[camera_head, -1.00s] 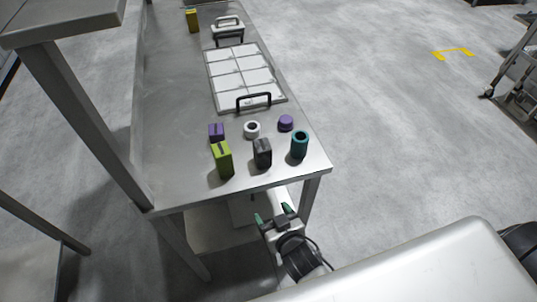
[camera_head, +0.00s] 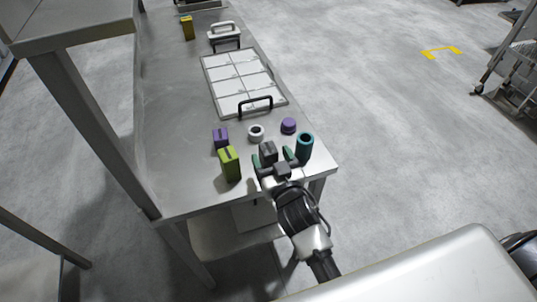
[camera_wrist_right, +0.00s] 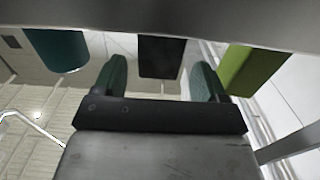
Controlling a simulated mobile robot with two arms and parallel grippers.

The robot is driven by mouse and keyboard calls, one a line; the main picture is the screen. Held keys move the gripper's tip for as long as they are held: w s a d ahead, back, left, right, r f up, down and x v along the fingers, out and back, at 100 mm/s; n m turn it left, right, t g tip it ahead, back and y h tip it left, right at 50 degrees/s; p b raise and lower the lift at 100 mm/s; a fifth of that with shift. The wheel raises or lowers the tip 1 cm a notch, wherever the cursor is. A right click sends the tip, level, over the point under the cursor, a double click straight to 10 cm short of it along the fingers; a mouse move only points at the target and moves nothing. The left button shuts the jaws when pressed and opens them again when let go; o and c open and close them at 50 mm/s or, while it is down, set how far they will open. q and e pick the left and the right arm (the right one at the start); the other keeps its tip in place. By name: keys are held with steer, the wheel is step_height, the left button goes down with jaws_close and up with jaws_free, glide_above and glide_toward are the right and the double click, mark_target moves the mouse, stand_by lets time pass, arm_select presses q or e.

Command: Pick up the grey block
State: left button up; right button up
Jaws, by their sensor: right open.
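The grey block (camera_head: 268,149) is dark grey and stands upright near the front edge of the steel table. In the right wrist view the grey block (camera_wrist_right: 162,57) shows beyond and between the fingertips. My right gripper (camera_head: 273,158) is open, with its green fingertips (camera_wrist_right: 157,78) on either side of the line to the block. I cannot tell from these views whether a finger touches it. The block's lower part is hidden behind the gripper in the head view. My left gripper is not in view.
A yellow-green block (camera_head: 230,164) stands left of the gripper and a teal cylinder (camera_head: 305,147) close on its right. Behind are a purple block (camera_head: 220,138), a white ring (camera_head: 256,132), a purple cylinder (camera_head: 289,125) and a tray (camera_head: 221,96) with a black handle.

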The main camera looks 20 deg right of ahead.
mark_target(272, 156)
steer(key=w, duration=0.3)
steer(key=shift+w+f, duration=0.1)
steer(key=shift+f, duration=0.05)
steer(key=c, duration=1.2)
